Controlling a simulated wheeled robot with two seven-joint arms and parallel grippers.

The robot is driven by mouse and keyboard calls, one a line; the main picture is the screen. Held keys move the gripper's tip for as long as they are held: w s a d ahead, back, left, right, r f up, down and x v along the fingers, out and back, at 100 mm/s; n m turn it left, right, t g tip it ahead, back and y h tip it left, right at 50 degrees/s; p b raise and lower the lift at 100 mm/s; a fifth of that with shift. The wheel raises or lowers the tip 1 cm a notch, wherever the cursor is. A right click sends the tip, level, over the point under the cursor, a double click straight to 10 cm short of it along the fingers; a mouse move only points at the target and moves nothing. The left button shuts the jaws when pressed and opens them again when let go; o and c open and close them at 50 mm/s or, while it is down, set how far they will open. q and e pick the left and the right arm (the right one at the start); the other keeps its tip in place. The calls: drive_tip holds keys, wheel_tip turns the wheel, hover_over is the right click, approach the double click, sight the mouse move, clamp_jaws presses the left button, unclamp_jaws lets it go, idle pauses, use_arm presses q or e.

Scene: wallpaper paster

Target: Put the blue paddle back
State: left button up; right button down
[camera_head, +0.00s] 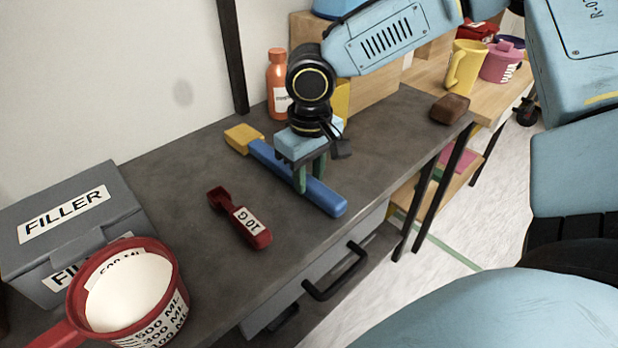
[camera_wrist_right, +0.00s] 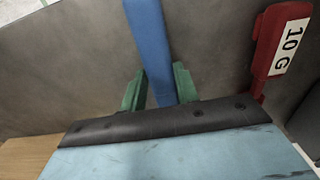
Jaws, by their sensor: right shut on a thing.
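The blue paddle (camera_head: 323,197) has a long blue handle and a yellow head (camera_head: 243,137). It lies along the dark grey worktop, its yellow end toward the wall and its blue end near the front edge. My right gripper (camera_head: 309,184) is above the handle with its green fingers down on either side of it, shut on it. In the right wrist view the blue handle (camera_wrist_right: 150,45) runs between the green fingers (camera_wrist_right: 160,88); the yellow head is out of that view. I cannot tell whether the paddle is lifted off the worktop. My left gripper is not in view.
A red 10 G scoop (camera_head: 240,217) lies left of the paddle. A grey FILLER box (camera_head: 70,219) and a red measuring cup (camera_head: 163,318) stand at the left. An orange bottle (camera_head: 277,75) stands near the wall. A brown block (camera_head: 449,109) lies at the right end.

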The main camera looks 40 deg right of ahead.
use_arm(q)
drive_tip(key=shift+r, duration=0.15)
use_arm(e)
drive_tip(key=shift+f, duration=0.1)
drive_tip(key=c, duration=1.1)
unclamp_jaws()
drive_tip(key=shift+o, duration=0.2)
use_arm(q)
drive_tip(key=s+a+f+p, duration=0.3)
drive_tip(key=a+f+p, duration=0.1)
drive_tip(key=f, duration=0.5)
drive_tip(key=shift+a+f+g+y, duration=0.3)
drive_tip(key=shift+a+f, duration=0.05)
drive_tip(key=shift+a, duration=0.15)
use_arm(e)
wheel_tip(320, 180, up, 12)
